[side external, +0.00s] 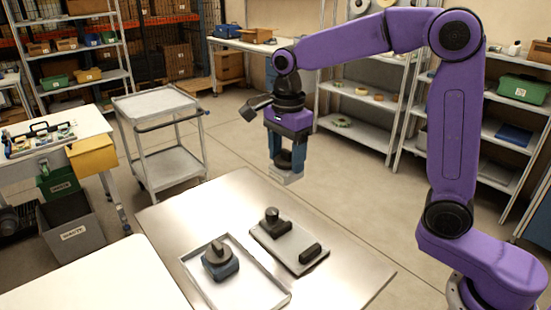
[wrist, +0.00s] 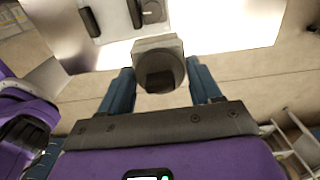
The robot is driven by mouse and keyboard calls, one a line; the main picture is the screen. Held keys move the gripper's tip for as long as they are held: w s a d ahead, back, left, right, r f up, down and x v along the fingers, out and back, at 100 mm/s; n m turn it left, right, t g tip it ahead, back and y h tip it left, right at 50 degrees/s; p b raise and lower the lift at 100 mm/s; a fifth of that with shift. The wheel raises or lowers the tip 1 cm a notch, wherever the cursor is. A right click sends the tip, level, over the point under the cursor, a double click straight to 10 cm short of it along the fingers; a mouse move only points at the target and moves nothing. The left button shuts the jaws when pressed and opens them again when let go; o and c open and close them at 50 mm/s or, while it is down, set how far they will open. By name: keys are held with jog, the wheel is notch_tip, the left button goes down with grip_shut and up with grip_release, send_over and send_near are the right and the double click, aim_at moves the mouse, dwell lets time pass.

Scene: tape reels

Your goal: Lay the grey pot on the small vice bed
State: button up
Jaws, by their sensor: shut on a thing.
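My gripper (side external: 286,165) is raised above the far part of the metal table, its blue fingers pointing down. It is shut on a grey piece, which I take as the grey pot (side external: 291,178). In the wrist view the pot (wrist: 157,46) sits between the fingertips (wrist: 160,80), a squarish grey body with a round dark opening. A flat grey plate (side external: 285,241), apparently the small vice bed, lies below on the table, apart from the pot. It carries a black bar (side external: 310,252) and a dark round-topped block (side external: 271,218). The wrist view shows the plate (wrist: 116,18) partly, at the top.
A shallow metal tray (side external: 262,292) left of the plate holds a blue-based dark piece (side external: 220,262). The table (side external: 350,264) is bare at the right and far side. A trolley (side external: 160,104) and a white table (side external: 95,280) stand at the left.

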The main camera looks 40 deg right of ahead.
jog(key=s+d+r, duration=0.1)
jog(key=s+r, duration=0.1)
jog(key=s, duration=1.9)
send_over(295, 245)
notch_tip(295, 245, down, 10)
jog(key=shift+d+r, duration=0.1)
jog(key=shift+w+f, duration=0.1)
jog(key=shift+f, duration=1.6)
jog(key=shift+f, duration=0.1)
jog(key=o, duration=1.4)
jog(key=shift+o, duration=0.2)
